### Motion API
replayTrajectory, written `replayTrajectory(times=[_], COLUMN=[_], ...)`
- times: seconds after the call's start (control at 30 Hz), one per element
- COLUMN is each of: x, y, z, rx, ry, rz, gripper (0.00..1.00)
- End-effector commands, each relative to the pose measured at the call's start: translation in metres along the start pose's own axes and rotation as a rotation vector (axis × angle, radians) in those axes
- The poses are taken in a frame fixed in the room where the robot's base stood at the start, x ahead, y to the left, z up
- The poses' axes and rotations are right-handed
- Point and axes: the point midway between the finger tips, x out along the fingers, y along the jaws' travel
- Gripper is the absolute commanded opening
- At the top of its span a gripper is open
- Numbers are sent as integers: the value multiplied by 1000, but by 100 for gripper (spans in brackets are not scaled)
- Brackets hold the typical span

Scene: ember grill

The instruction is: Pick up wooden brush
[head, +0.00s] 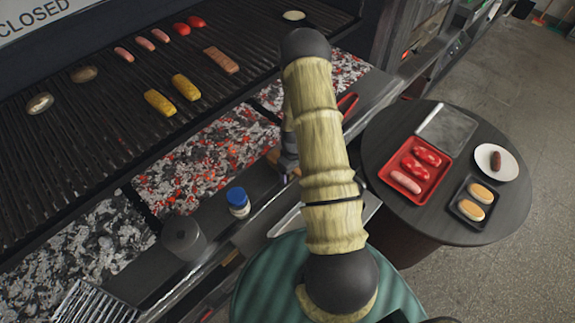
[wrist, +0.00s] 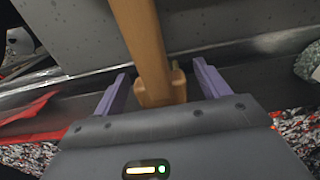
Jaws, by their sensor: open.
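The wooden brush (wrist: 146,45) shows in the wrist view as a light brown handle with a wider block at its lower end. It runs down from the top edge between the two purple fingers of my gripper (wrist: 161,70). The fingers are apart, with a gap between the brush and each of them. In the head view my gripper (head: 289,155) is mostly hidden behind my arm, over the ledge in front of the grill. A small brown patch beside it may be part of the brush; the rest is hidden there.
A blue-capped jar (head: 238,201) and a grey cylinder (head: 183,239) stand on the ledge. Red-handled tongs (head: 347,103) lie beyond my arm. Glowing coals (head: 205,160) lie below the grill grate (head: 110,105) with food. A round table (head: 385,140) with trays stands at right.

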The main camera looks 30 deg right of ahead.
Motion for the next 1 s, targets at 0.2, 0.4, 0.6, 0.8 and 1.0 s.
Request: replayTrajectory(times=[0.2, 0.4, 0.6, 0.8, 1.0], x=[3, 3, 3, 3, 2], y=[0, 0, 0, 0, 0], z=[0, 0, 0, 0, 0], rx=[0, 0, 0, 0, 1], ry=[0, 0, 0, 0, 0], rz=[1, 0, 0, 0, 0], gripper=[75, 75, 71, 31, 16])
